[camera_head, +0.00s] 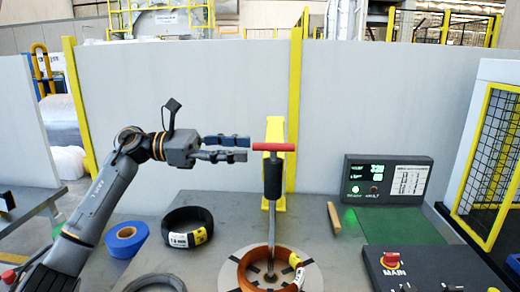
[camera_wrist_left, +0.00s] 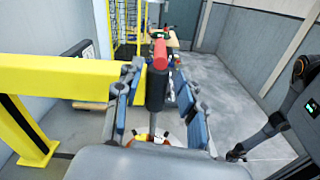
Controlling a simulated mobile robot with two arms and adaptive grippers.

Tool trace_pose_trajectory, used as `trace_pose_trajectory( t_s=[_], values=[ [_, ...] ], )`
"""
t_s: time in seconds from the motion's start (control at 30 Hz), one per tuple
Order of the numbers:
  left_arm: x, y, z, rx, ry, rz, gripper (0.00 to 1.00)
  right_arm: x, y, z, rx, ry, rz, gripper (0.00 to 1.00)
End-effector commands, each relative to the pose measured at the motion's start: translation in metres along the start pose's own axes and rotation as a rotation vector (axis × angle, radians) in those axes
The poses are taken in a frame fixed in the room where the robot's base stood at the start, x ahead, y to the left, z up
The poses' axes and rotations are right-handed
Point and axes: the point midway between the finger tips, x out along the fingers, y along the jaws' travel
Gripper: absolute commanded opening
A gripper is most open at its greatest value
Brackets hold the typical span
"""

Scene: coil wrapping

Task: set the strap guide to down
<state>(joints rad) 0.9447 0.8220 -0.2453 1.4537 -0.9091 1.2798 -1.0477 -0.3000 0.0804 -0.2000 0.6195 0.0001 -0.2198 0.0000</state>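The strap guide appears to be the upright slanted metal rod with a dark sleeve (camera_head: 272,180) and a red crossbar (camera_head: 273,147) on top. Its rod runs down to the middle of the turntable (camera_head: 312,278). My left gripper (camera_head: 247,149) is open and level, just left of the crossbar and sleeve, with a small gap. In the left wrist view, the dark sleeve (camera_wrist_left: 157,88) shows between the parted fingers of my left gripper (camera_wrist_left: 160,112), not clasped. A dark arm at the right of that view seems to be my right one; its finger state is unclear.
An orange coil (camera_head: 250,280) lies on the turntable. A black coil (camera_head: 170,225), blue tape roll (camera_head: 126,240) and grey ring (camera_head: 155,283) lie to the left. A yellow post (camera_head: 272,200) stands behind the guide. A display box (camera_head: 385,180) and control panel (camera_head: 430,265) are at the right.

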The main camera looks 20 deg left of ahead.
Motion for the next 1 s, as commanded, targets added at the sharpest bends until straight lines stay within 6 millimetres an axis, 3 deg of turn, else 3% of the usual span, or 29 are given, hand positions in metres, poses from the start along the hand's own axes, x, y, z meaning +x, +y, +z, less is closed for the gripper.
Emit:
trace_pose_trajectory(
  t_s=[0.1,0.3,0.87,1.0],
  values=[
    [-0.024,0.000,-0.001,-0.002,0.001,0.003,0.39,0.000,0.000,0.000,0.000,0.000,0.000,0.00],
    [-0.046,0.000,-0.001,-0.002,0.001,0.000,0.39,0.000,0.000,0.000,0.000,0.000,0.000,0.00],
    [-0.049,0.000,-0.001,-0.001,0.000,-0.001,0.39,0.000,-0.001,0.000,0.000,0.000,-0.001,0.00],
    [-0.049,0.002,0.011,-0.001,0.000,-0.001,0.39,-0.011,0.000,-0.001,0.000,0.000,-0.001,0.00]
  ],
)
